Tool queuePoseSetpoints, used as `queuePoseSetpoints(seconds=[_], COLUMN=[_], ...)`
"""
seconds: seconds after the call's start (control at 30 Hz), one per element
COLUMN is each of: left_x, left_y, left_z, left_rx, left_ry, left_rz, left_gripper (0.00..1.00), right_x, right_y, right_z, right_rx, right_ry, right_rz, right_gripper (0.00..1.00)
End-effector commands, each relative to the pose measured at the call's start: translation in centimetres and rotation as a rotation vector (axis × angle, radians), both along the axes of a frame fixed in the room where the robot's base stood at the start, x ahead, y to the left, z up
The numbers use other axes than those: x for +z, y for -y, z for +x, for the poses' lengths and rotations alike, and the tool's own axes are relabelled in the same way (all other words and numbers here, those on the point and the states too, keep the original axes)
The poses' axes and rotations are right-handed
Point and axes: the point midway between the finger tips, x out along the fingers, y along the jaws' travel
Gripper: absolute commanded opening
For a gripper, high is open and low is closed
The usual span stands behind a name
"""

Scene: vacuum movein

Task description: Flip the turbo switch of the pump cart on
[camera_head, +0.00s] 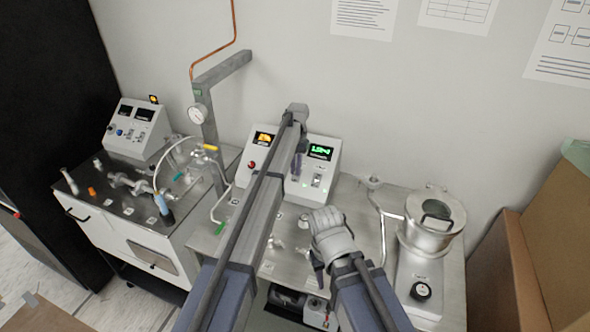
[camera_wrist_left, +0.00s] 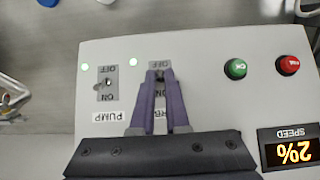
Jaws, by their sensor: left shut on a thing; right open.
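The pump cart's control box (camera_head: 329,153) stands on the steel top in the head view, with an amber display and a green display. My left gripper (camera_head: 297,176) is in front of its panel. In the left wrist view the panel is upside down, and the left gripper's purple fingers (camera_wrist_left: 160,78) are shut at the small switch beside the PUMP switch (camera_wrist_left: 108,82). The fingers hide most of that switch and its label; OFF shows just past the tips. I cannot tell its lever position. My right gripper (camera_head: 318,272) is open, low over the cart top.
In the left wrist view, a green button (camera_wrist_left: 236,68), a red button (camera_wrist_left: 288,65) and a SPEED display (camera_wrist_left: 291,153) sit right of the fingers. A metal chamber (camera_head: 434,220) stands right, cardboard boxes (camera_head: 545,245) beyond it. Another instrument cart (camera_head: 140,215) stands left.

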Motion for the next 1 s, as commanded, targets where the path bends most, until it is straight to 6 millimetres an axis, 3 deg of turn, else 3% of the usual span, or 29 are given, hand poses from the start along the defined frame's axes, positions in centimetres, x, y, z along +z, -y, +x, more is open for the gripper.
queuePoseSetpoints(seconds=[0.23,0.27,0.53,1.0], left_x=[0.0,0.0,0.0,1.0], left_y=[0.0,0.0,0.0,0.0], left_z=[0.0,0.0,0.0,0.1], left_rx=[0.000,0.000,0.000,0.000], left_ry=[0.001,0.001,0.001,0.002], left_rz=[0.001,0.001,0.000,-0.001], left_gripper=[0.00,0.14,0.43,0.43], right_x=[0.0,0.0,0.0,1.0], right_y=[0.0,0.0,0.0,0.0], right_z=[0.0,0.0,0.0,0.0], right_rx=[0.000,0.000,0.000,-0.001], right_ry=[0.000,0.000,0.000,0.000], right_rz=[0.000,0.000,0.000,0.000], right_gripper=[0.42,0.42,0.42,0.42])
